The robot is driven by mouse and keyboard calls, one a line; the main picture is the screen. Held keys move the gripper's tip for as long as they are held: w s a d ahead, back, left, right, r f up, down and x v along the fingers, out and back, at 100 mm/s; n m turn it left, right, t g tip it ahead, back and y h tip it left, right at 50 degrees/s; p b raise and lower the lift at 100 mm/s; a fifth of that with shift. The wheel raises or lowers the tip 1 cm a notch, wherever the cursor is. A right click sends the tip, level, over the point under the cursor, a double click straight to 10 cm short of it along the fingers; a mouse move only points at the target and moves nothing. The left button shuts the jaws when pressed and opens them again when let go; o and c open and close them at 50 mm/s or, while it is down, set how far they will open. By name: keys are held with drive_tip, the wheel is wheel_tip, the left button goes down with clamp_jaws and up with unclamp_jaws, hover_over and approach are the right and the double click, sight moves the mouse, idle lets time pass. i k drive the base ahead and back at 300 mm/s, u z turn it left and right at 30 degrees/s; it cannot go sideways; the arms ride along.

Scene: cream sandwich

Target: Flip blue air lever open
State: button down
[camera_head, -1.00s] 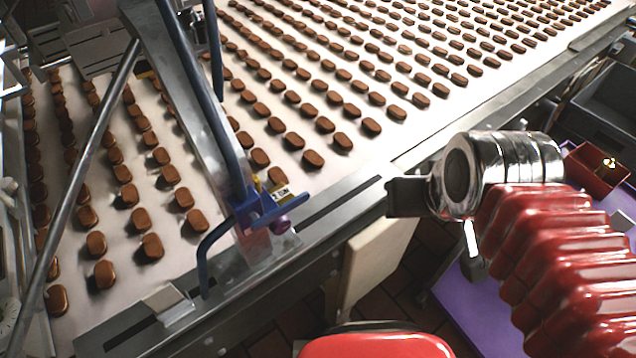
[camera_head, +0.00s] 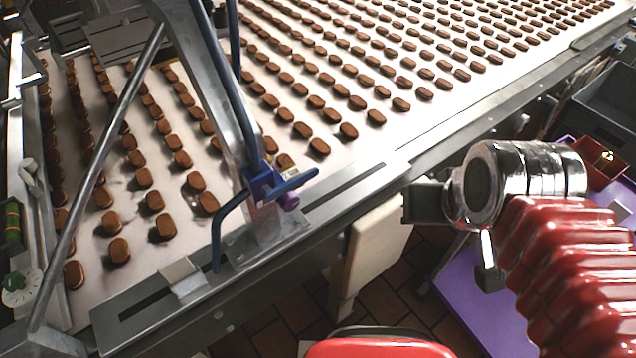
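The blue air lever (camera_head: 290,184) is a flat blue handle on a valve at the lower end of the slanted metal post. Blue hoses run down the post to the valve. My gripper (camera_head: 424,203) is the dark block at the left end of my red and chrome arm. It is to the right of the lever, well apart from it. Its fingers are too dark and small to tell open from shut.
A pale conveyor (camera_head: 360,140) carries many brown biscuits in rows behind the metal rail (camera_head: 340,190). A slanted metal rod (camera_head: 95,190) crosses the left side. A purple surface (camera_head: 460,300) and a red bin (camera_head: 598,165) are at the right. Open space lies between my gripper and the lever.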

sight(269, 193)
drive_tip(key=u, duration=0.05)
drive_tip(key=k, duration=1.4)
drive_tip(key=u, duration=1.15)
drive_tip(key=i, duration=1.05)
